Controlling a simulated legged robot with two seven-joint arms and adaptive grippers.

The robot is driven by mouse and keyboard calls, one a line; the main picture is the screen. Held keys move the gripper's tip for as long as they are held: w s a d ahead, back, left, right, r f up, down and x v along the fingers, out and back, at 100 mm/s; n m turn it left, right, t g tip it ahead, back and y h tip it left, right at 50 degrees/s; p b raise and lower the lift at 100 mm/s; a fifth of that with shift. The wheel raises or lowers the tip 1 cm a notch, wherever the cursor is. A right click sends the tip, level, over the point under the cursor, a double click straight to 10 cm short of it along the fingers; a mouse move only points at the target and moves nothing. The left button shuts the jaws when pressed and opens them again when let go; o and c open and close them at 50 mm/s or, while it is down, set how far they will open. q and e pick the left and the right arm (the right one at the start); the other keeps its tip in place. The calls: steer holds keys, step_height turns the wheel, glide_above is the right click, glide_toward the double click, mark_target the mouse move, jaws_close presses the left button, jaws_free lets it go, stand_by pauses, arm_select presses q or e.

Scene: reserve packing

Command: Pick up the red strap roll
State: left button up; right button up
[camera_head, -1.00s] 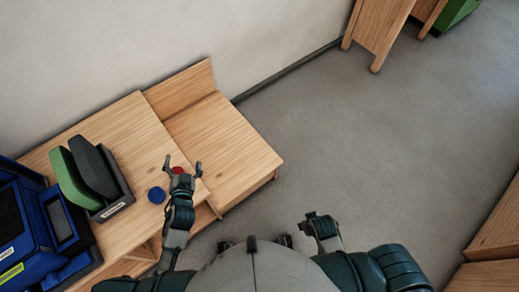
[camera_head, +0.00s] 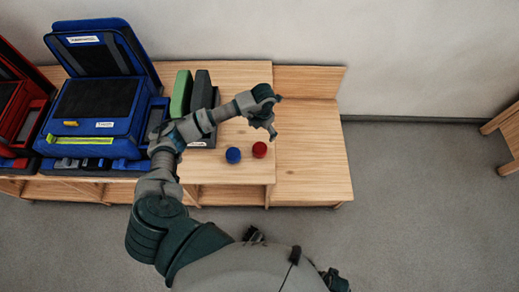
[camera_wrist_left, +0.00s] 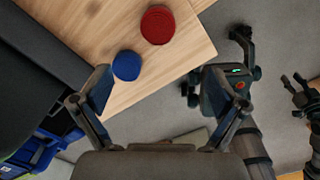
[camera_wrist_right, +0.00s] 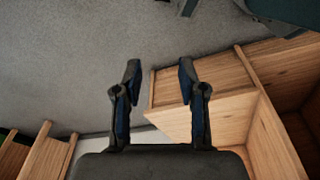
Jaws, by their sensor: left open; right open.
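The red strap roll (camera_head: 259,149) lies on the wooden table near its front right part, just right of a blue roll (camera_head: 233,155). Both rolls also show in the left wrist view, the red one (camera_wrist_left: 157,24) near the top edge and the blue one (camera_wrist_left: 127,65) closer to my fingers. My left gripper (camera_head: 276,117) is open and empty, above the table and behind the red roll in the head view. Its fingers (camera_wrist_left: 158,88) are apart with neither roll between them. My right gripper (camera_wrist_right: 160,67) is open and empty over floor and wooden furniture.
A black holder with green and black pads (camera_head: 181,94) stands left of the rolls, partly behind my left arm. Open blue (camera_head: 95,100) and red (camera_head: 12,105) cases stand farther left. A lower wooden shelf (camera_head: 312,160) at the right is clear.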

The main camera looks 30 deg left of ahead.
arm_select(q)
glide_above(260, 148)
steer(key=d, duration=0.1)
step_height(260, 148, down, 7)
steer(key=shift+s+d+r+b, duration=0.1)
steer(key=shift+b, duration=0.35)
steer(key=f, duration=0.2)
steer(key=a+f, duration=0.1)
steer(key=f, duration=0.1)
steer(key=shift+f, duration=0.2)
steer(key=shift+a+f+b, duration=0.1)
steer(key=shift+f+b, duration=0.2)
step_height(260, 148, down, 4)
steer(key=shift+f+b, duration=0.2)
steer(key=shift+b, duration=0.2)
steer(key=shift+w+d+f, duration=0.2)
steer(key=shift+f, duration=0.1)
arm_select(e)
step_height(260, 148, up, 6)
steer(key=w, duration=0.1)
steer(key=shift+w+d, duration=0.35)
steer(key=shift+d, duration=0.05)
arm_select(q)
steer(key=shift+c, duration=0.3)
arm_select(e)
steer(key=shift+a, duration=0.1)
